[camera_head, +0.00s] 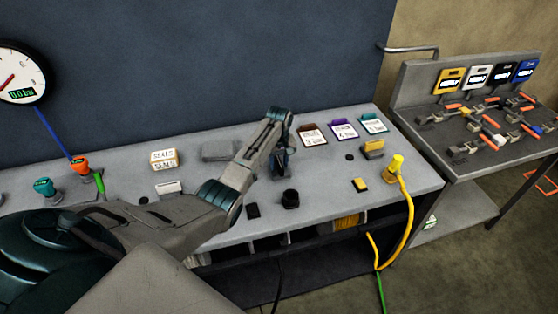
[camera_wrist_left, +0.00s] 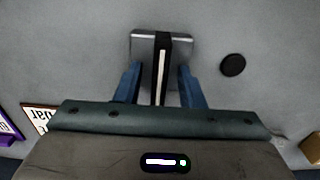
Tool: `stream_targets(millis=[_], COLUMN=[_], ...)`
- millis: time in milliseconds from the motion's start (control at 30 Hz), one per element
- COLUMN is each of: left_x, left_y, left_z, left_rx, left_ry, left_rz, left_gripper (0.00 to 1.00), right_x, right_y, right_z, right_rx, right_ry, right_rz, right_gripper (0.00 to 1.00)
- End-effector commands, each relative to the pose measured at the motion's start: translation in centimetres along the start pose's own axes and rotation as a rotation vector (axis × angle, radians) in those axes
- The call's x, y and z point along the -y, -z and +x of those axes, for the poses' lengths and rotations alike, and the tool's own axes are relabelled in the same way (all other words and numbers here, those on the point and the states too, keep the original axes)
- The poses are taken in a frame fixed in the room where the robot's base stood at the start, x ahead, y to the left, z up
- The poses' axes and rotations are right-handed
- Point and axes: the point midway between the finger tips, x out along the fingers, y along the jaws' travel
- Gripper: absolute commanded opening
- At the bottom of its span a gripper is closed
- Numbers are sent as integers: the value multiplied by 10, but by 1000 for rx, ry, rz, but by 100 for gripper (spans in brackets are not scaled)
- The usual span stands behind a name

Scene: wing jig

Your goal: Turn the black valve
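The black valve appears as a black bar handle with a white stripe (camera_wrist_left: 162,72) on a small grey plate, in the middle of the left wrist view. My left gripper (camera_head: 279,164) points down at the middle of the grey bench in the head view. Its two blue fingers stand on either side of the black handle in the left wrist view, with a visible gap on each side. The gripper is open. In the head view the arm and fingers mostly hide the handle. My right gripper is not in view.
A SEALS box (camera_head: 163,159) is to the left, and several cards (camera_head: 343,130) stand behind. A yellow connector with a hose (camera_head: 395,168) is at the right end.

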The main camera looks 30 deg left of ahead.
Motion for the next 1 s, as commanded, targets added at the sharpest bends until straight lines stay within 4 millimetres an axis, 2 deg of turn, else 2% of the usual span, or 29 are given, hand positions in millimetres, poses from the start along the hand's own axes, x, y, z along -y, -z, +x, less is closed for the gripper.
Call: stream_targets(millis=[233,400,733,1000], left_x=[0,0,0,0], left_y=[0,0,0,0], left_z=[1,1,0,0], left_rx=[0,0,0,0], left_ry=[0,0,0,-1], left_rz=[0,0,23,161], left_gripper=[34,0,0,0], right_x=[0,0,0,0], right_y=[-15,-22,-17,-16], right_z=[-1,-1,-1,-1], right_rx=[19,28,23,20], right_ry=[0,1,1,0], right_rz=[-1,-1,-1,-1], right_gripper=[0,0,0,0])
